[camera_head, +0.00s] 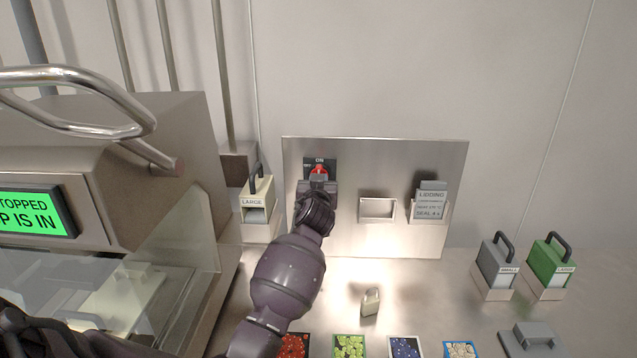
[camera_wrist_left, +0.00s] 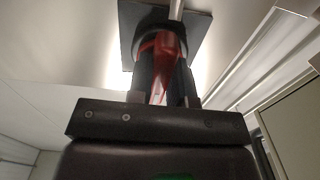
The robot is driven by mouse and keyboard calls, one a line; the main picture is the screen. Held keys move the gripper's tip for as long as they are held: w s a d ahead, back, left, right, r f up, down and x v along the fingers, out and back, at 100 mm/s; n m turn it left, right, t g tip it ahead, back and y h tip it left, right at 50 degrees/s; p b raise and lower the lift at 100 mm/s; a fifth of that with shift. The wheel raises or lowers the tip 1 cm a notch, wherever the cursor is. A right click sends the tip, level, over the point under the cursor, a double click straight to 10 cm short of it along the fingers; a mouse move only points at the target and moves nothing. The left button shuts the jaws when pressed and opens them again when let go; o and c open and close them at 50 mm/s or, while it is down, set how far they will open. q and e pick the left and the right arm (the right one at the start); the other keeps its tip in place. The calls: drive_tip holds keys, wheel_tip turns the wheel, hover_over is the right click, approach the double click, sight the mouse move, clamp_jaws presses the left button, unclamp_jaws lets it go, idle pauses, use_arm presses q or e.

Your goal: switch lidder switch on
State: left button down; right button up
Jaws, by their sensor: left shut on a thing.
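The lidder switch is a red rotary handle (camera_head: 318,171) on a dark square plate marked ON at its top, at the left of a steel wall panel (camera_head: 387,156). My left gripper (camera_head: 318,183) reaches up to it from below and is shut on the red handle. In the left wrist view the red handle (camera_wrist_left: 164,62) stands between the two dark fingers (camera_wrist_left: 164,84). The gripper hides the handle's lower part, so I cannot tell its exact angle. My right gripper is not in view.
A machine with a green screen (camera_head: 35,212) and a clear guard stands at the left. A cream block marked LARGE (camera_head: 257,197) is close left of my gripper. An empty holder (camera_head: 378,208) and a lidding card (camera_head: 431,203) are right. A small padlock (camera_head: 370,302) lies on the counter.

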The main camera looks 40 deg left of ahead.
use_arm(q)
drive_tip(key=c, duration=1)
unclamp_jaws()
drive_tip(key=shift+c, duration=0.2)
drive_tip(key=v, duration=1)
drive_tip(key=shift+s+d, duration=0.25)
drive_tip(key=shift+s, duration=0.05)
